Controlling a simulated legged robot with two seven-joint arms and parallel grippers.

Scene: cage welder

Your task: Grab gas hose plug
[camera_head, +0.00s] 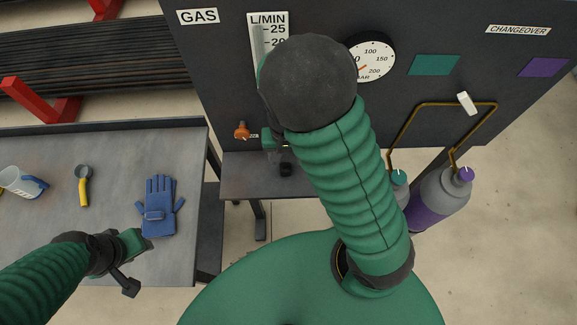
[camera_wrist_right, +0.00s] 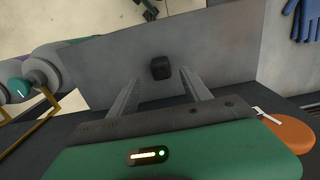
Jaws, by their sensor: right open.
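A small black block, which looks like the gas hose plug (camera_head: 286,169), sits on the grey shelf below the gas panel. In the right wrist view the plug (camera_wrist_right: 161,68) appears between my two finger tips, with a gap on each side and apart from them. My right gripper (camera_head: 279,150) is open and empty, above the shelf at the panel; my right arm partly hides it in the head view. My left gripper (camera_head: 146,243) is over the left table near the blue glove; its jaw opening is unclear.
An orange knob (camera_head: 242,131) is on the panel close to my right gripper; it also shows in the right wrist view (camera_wrist_right: 290,132). Gas cylinders (camera_head: 441,195) stand right. A blue glove (camera_head: 159,206), a yellow-handled tool (camera_head: 83,186) and a cup (camera_head: 20,182) lie on the left table.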

